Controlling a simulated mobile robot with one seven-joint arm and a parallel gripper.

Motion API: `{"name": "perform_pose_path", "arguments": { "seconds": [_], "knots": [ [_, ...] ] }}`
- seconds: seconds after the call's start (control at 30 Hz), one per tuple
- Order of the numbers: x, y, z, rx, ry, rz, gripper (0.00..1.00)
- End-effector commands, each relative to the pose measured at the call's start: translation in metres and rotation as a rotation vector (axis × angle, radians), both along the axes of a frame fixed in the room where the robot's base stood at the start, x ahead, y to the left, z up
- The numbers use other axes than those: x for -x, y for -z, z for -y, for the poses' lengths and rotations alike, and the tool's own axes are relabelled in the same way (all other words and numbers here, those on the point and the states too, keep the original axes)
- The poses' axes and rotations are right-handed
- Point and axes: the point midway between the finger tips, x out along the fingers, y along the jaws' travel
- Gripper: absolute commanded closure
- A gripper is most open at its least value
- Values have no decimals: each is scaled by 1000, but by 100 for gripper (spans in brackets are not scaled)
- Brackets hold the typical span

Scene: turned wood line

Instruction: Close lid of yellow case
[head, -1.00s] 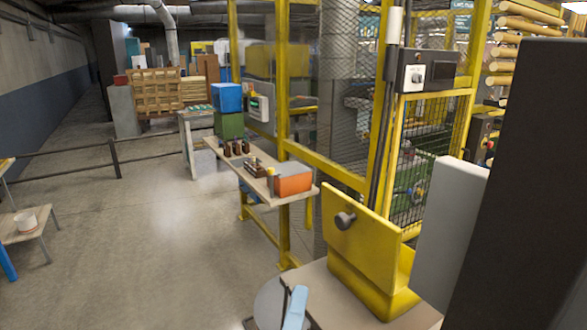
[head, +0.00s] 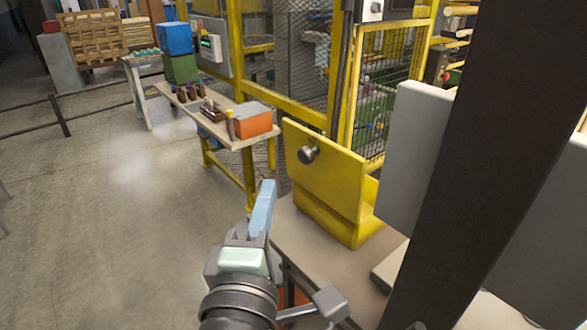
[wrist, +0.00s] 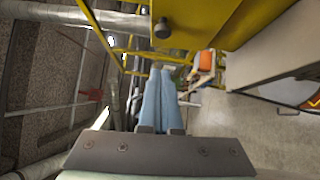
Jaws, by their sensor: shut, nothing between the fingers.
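The yellow case (head: 346,221) stands on a light table (head: 325,265) in the head view. Its lid (head: 328,172) is open and stands steeply upright, with a dark round knob (head: 308,155) on its face. My gripper (head: 267,188) is shut and empty, with pale blue fingers, to the left of the lid and a little below the knob in the picture. It looks apart from the lid. In the wrist view the shut fingers (wrist: 160,80) point up the picture, and the knob (wrist: 162,29) and lid (wrist: 205,18) show beyond them at the top. The inside of the case is hidden.
A grey panel (head: 414,150) stands close right of the case. A yellow mesh guard (head: 388,105) rises behind it. A bench (head: 247,137) with an orange box (head: 251,120) stands further back. The floor at left (head: 105,230) is open.

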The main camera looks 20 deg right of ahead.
Motion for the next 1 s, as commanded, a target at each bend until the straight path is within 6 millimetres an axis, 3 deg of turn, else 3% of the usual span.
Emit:
{"name": "perform_pose_path", "arguments": {
  "seconds": [0.17,0.3,0.43,1.0],
  "knots": [
    [-32,-6,14,-1,1,0,100],
    [-37,-7,36,-2,4,-1,100],
    [-42,-7,45,-1,1,0,100],
    [-44,-9,50,-13,0,-4,100]
  ]
}}
